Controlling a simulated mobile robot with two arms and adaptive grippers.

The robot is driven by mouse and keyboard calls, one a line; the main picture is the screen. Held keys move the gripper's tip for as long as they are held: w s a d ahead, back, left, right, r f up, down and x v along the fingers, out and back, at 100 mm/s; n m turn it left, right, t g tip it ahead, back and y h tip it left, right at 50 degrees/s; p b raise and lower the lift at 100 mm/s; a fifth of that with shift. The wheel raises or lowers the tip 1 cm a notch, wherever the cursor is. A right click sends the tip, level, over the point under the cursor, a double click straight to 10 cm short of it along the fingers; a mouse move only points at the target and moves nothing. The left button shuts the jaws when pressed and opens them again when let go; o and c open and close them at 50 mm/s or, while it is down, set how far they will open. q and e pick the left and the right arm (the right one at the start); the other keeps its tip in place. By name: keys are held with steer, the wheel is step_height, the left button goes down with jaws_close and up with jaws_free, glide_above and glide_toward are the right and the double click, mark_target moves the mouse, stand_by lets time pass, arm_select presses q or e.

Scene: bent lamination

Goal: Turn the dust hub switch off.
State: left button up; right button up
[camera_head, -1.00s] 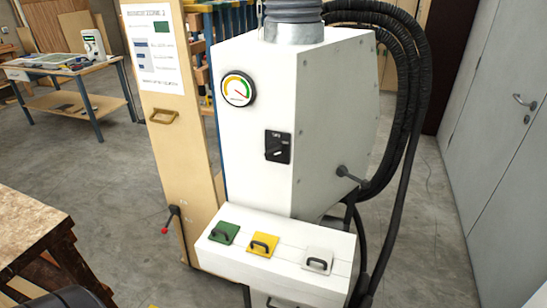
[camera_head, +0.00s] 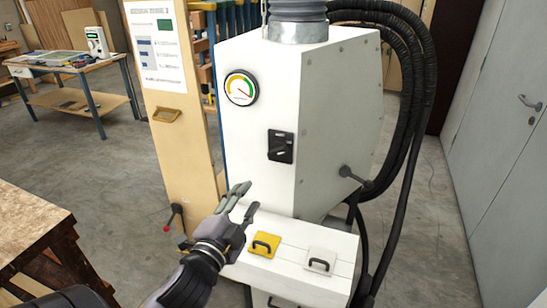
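The dust hub is a white cabinet (camera_head: 262,122) in the middle of the head view. Its black rotary switch (camera_head: 281,147) is on the front face, below a round gauge (camera_head: 241,88). The switch's knob looks tilted, and its label is too small to read. My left gripper (camera_head: 241,202) is in front of the cabinet, below and left of the switch and apart from it. Its fingers are spread open with nothing between them. It hides the green flap on the lower box. My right gripper is not in view.
The lower white box (camera_head: 338,262) juts out below the switch, with a yellow flap (camera_head: 264,245) and a pale flap (camera_head: 320,261). A wooden panel (camera_head: 172,125) stands left of the cabinet. Black hoses (camera_head: 415,130) hang on its right. A workbench (camera_head: 30,220) is at lower left.

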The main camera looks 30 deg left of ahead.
mark_target(275, 155)
arm_select(q)
steer(key=p+x, duration=0.1)
steer(key=x, duration=0.4)
steer(key=p+x, duration=0.2)
steer(key=x, duration=0.3)
steer(key=p+x, duration=0.1)
steer(key=x, duration=0.5)
steer(key=shift+d+r, duration=0.1)
steer(key=shift+r, duration=0.3)
steer(key=shift+w+f, duration=0.1)
steer(key=shift+w, duration=0.65)
jaws_close()
